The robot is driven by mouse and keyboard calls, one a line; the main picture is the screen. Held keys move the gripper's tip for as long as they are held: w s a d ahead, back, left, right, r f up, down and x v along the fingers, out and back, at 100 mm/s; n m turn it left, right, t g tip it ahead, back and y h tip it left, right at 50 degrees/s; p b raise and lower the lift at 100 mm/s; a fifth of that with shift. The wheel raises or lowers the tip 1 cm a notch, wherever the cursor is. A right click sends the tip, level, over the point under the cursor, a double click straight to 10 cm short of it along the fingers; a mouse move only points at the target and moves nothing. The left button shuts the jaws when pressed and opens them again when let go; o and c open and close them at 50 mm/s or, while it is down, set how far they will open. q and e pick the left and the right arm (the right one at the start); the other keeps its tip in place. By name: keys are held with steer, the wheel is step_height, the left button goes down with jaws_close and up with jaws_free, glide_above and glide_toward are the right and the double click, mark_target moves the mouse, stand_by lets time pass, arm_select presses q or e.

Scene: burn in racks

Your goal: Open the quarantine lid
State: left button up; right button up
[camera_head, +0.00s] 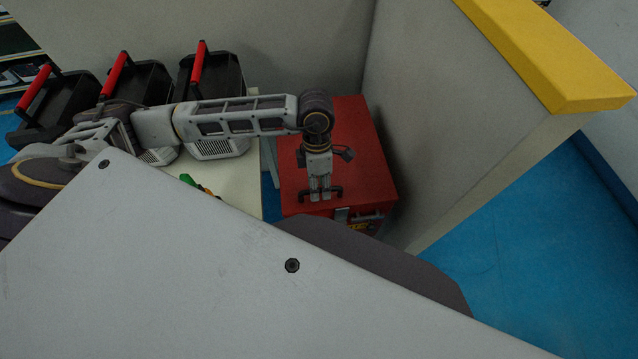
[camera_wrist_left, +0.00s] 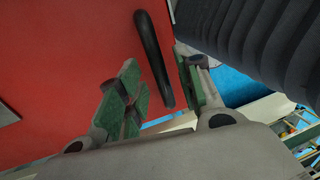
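The quarantine box is a red case (camera_head: 362,150) on the floor beside the bench, with its red lid lying shut. A latch (camera_head: 341,214) shows at its front edge. A black bar handle (camera_head: 337,191) is at the lid's front part. My left gripper (camera_head: 320,193) points down over this handle and hides its middle. In the left wrist view the handle (camera_wrist_left: 152,55) stands out against the red lid (camera_wrist_left: 75,70), its near end between the spread, green-padded fingers (camera_wrist_left: 160,92). The gripper is open; I cannot tell whether a finger touches the handle. My right gripper is not in view.
Several black bins with red handles (camera_head: 115,75) stand left on a pale bench (camera_head: 235,180); a green object (camera_head: 188,180) lies there. A grey partition with a yellow top (camera_head: 550,60) rises close to the box's right. Blue floor (camera_head: 520,240) is clear beyond it.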

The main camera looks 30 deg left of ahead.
arm_select(q)
steer(key=shift+c, duration=0.2)
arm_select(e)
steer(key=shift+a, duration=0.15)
arm_select(q)
jaws_close()
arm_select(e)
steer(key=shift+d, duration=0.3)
arm_select(q)
steer(key=shift+r, duration=0.2)
steer(key=shift+w+a+r+g+p, duration=0.15)
steer(key=shift+r+p, duration=0.15)
steer(key=shift+r, duration=0.15)
steer(key=shift+w+a+r+g+p, duration=0.15)
steer(key=shift+r+p, duration=0.1)
steer(key=shift+r, duration=0.2)
steer(key=w+a+r+p, duration=0.2)
steer(key=w+a+r, duration=0.1)
steer(key=r, duration=0.7)
steer(key=w+a+r+g+h+p, duration=0.1)
steer(key=w+a+r+p, duration=0.2)
steer(key=w+r, duration=0.3)
steer(key=shift+r+g+h, duration=0.3)
steer(key=shift+r, duration=1.75)
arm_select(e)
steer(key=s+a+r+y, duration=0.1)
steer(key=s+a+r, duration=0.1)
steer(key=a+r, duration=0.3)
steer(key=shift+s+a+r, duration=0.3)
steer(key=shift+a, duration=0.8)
